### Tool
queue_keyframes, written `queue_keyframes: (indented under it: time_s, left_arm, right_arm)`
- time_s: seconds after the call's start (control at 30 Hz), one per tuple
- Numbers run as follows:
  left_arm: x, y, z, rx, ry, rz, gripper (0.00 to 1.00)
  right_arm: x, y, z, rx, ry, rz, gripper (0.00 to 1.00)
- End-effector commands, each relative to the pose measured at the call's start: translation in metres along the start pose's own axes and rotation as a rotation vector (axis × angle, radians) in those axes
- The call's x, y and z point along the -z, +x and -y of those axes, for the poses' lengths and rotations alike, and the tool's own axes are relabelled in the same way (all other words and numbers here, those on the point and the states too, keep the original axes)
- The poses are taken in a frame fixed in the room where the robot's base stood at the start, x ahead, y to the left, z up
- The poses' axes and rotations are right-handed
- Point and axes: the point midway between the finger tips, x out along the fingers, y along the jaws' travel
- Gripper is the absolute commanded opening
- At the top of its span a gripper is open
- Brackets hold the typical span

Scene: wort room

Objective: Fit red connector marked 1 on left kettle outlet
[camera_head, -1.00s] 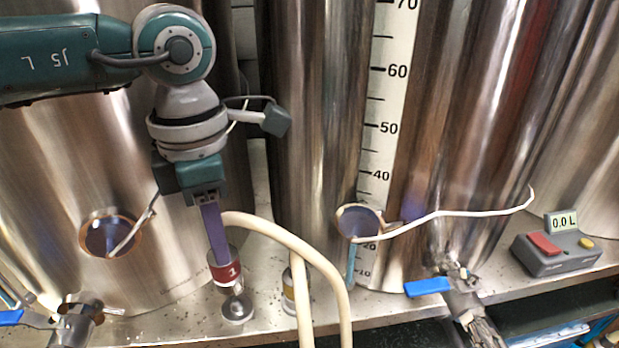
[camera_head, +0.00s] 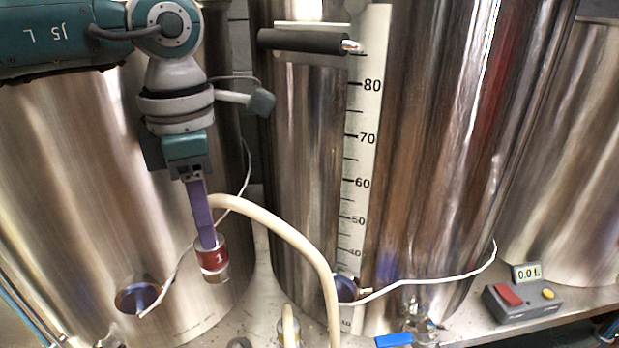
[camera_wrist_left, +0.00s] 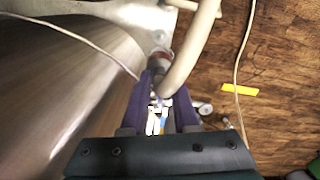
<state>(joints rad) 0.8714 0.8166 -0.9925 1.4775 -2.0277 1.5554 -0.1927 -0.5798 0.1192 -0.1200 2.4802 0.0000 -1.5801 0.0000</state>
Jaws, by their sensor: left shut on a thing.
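The red connector marked 1 (camera_head: 212,258) hangs upright in my left gripper (camera_head: 207,240), whose purple fingers are shut on it. It is in front of the left kettle (camera_head: 75,180), right of that kettle's round dial (camera_head: 138,296), and clear of the shelf. A cream hose (camera_head: 290,235) arches right from behind the fingers. The left kettle's outlet is not visible in the head view. My right gripper is not in view.
A second hose end (camera_head: 288,330) stands on the shelf. The middle kettle (camera_head: 440,150) has a scale, a thin white cable and a blue-handled valve (camera_head: 394,340). A grey counter box (camera_head: 525,300) reading 0.0 L sits at right.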

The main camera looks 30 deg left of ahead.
Motion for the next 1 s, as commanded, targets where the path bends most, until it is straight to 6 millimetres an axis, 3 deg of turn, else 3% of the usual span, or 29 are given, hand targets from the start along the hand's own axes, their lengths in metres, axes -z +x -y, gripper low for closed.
queue_keyframes:
  time_s: [0.7, 1.0]
  left_arm:
    - [-0.001, -0.043, 0.000, -0.001, 0.000, 0.002, 0.00]
    - [0.000, -0.045, 0.000, -0.001, 0.000, 0.001, 0.00]
  right_arm:
    - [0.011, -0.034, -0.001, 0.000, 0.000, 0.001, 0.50]
    - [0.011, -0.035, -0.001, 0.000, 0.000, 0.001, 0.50]
